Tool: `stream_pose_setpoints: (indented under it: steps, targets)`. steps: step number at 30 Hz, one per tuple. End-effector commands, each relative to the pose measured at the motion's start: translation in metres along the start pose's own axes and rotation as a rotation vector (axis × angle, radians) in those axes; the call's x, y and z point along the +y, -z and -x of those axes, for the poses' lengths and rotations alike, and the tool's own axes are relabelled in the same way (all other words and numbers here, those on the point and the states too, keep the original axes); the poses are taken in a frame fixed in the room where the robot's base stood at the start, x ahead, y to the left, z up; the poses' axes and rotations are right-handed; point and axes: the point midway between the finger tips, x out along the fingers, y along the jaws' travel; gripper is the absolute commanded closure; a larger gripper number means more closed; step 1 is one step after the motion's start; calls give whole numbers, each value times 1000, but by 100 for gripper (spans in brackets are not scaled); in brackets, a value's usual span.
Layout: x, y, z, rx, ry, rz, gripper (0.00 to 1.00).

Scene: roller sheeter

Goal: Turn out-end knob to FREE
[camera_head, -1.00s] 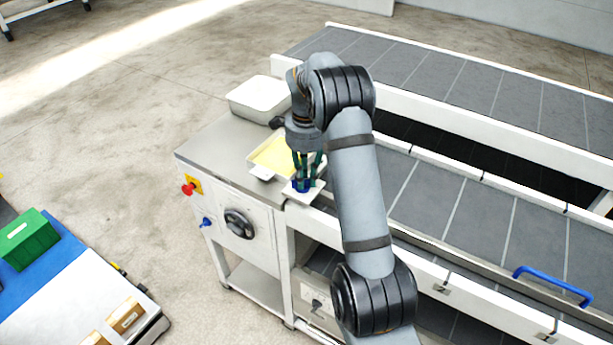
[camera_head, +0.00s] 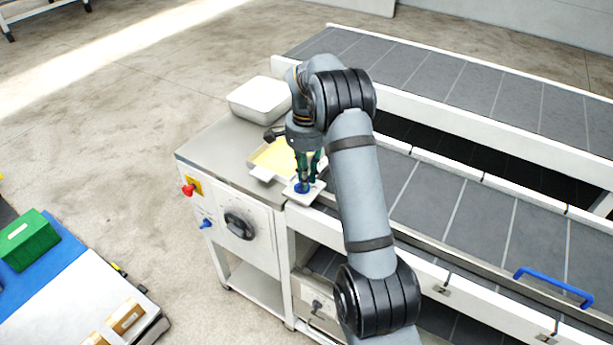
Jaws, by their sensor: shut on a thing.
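The fingers and the wrist hide part of the knob. Its pointer and the FREE marking are too small to make out.
A shallow tray with a yellow sheet (camera_head: 275,157) lies just behind the knob, close to my gripper. A white bin (camera_head: 260,98) stands farther back. The grey belt (camera_head: 455,210) runs right.

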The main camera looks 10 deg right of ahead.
Motion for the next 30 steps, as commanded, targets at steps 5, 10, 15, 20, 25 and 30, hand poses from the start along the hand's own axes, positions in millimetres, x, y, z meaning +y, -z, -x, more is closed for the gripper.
stream_pose_setpoints:
  steps: [5, 10, 15, 20, 25, 30]
  targets:
    - [-2, 2, 2, 2, 2, 167, 100]
    - [-4, 2, 2, 2, 2, 329, 100]
    - [-5, 2, 2, 1, 1, 488, 100]
    - [-7, 2, 2, 2, 2, 629, 100]
    - [-8, 2, 2, 3, 2, 753, 100]
    - [-10, 1, 2, 3, 2, 845, 100]
